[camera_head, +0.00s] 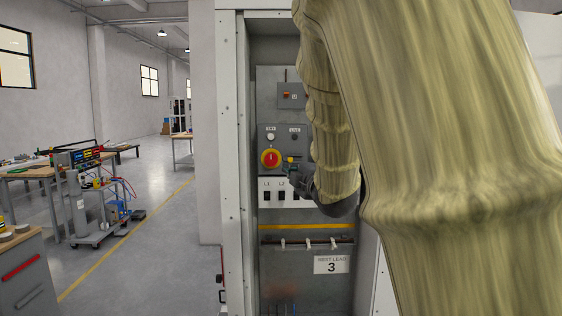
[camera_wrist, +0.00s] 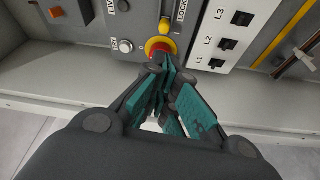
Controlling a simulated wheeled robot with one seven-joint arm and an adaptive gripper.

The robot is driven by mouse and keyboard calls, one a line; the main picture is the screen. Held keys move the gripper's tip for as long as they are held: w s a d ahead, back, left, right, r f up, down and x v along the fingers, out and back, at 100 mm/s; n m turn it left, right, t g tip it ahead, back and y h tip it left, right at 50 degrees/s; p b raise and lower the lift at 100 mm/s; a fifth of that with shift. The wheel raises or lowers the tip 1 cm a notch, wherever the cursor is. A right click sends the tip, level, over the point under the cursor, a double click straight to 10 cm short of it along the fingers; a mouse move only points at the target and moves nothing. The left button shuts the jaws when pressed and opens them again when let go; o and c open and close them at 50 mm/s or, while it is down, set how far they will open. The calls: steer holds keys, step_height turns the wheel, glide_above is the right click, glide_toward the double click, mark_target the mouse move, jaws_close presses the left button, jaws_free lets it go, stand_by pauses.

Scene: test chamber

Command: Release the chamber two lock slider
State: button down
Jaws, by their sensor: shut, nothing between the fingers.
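The panel is inside an open grey cabinet. In the wrist view a small brass-yellow knob (camera_wrist: 165,26) sits at a slot beside a label that reads LOCK, partly cut off; I take it as the lock slider. Just below it is a red knob on a yellow ring (camera_wrist: 160,47), which also shows in the head view (camera_head: 270,158). My gripper (camera_wrist: 167,68) is shut and empty, its teal fingers in front of the red knob and partly covering it. In the head view my gripper (camera_head: 297,178) is at the panel, right of the red knob, mostly hidden by my arm. Contact cannot be told.
Sockets marked L1, L2 and L3 (camera_wrist: 227,44) are beside the knob. A yellow strip (camera_head: 300,227) and a rail with white clips (camera_head: 307,242) are lower down. A sign (camera_head: 331,264) reads NEXT LEAD 3. Cabinet walls (camera_head: 231,150) bound the space. Open floor and benches are left.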

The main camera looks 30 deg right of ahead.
mark_target(277, 157)
steer(key=shift+r, duration=0.2)
steer(key=p+x, duration=0.4)
steer(key=x, duration=0.4)
steer(key=shift+w+d+r, duration=0.1)
steer(key=shift+w, duration=0.1)
steer(key=shift+p+x, duration=0.5)
steer(key=shift+x, duration=0.3)
